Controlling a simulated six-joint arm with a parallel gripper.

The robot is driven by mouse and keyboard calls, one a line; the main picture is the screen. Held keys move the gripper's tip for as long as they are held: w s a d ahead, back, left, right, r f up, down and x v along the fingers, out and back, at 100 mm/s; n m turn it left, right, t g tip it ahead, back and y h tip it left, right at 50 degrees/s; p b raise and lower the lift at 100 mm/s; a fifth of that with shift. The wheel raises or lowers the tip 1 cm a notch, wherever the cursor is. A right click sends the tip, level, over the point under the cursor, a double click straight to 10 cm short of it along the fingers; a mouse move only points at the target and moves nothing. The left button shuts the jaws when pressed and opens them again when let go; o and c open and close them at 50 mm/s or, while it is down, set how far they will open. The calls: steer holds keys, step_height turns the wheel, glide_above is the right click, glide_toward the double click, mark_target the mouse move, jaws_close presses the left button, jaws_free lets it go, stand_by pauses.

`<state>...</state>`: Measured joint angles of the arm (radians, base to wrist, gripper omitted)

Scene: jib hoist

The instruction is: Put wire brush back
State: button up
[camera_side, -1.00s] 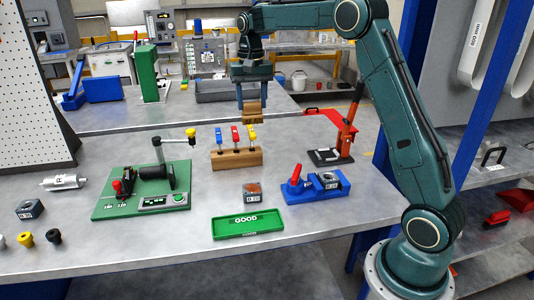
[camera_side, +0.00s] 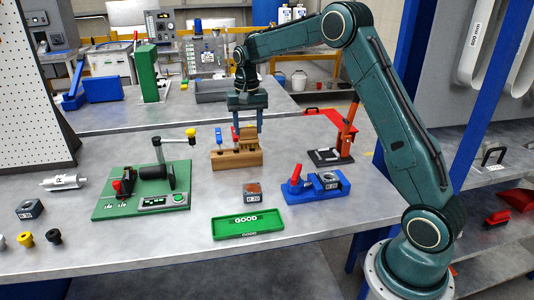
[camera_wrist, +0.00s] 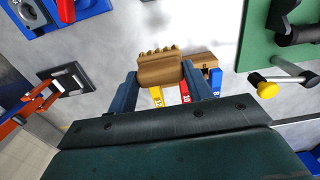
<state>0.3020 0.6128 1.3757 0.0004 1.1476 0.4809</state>
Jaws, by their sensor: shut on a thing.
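My gripper (camera_side: 248,132) is shut on a tan wooden block, which I take to be the wire brush (camera_side: 248,144). In the wrist view the brush (camera_wrist: 159,70) sits between the two fingers (camera_wrist: 160,88), with a row of rounded bumps along its far edge. The wooden tool rack (camera_side: 222,161), holding blue, red and yellow numbered tools, stands directly below and behind it. The rack also shows in the wrist view (camera_wrist: 203,60). Whether the brush touches the rack I cannot tell.
A green fixture (camera_side: 120,207) with a lever stands left of the rack. A small block (camera_side: 252,192) and a green GOOD tray (camera_side: 225,230) lie in front.

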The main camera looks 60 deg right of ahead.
mark_target(249, 147)
step_height(249, 147, down, 7)
steer(key=shift+f, duration=0.2)
steer(key=shift+f, duration=0.1)
steer(key=shift+f, duration=2)
steer(key=shift+f, duration=0.1)
steer(key=o, duration=0.9)
steer(key=shift+o, duration=0.2)
step_height(249, 147, up, 12)
steer(key=shift+f, duration=0.25)
steer(key=shift+r, duration=0.35)
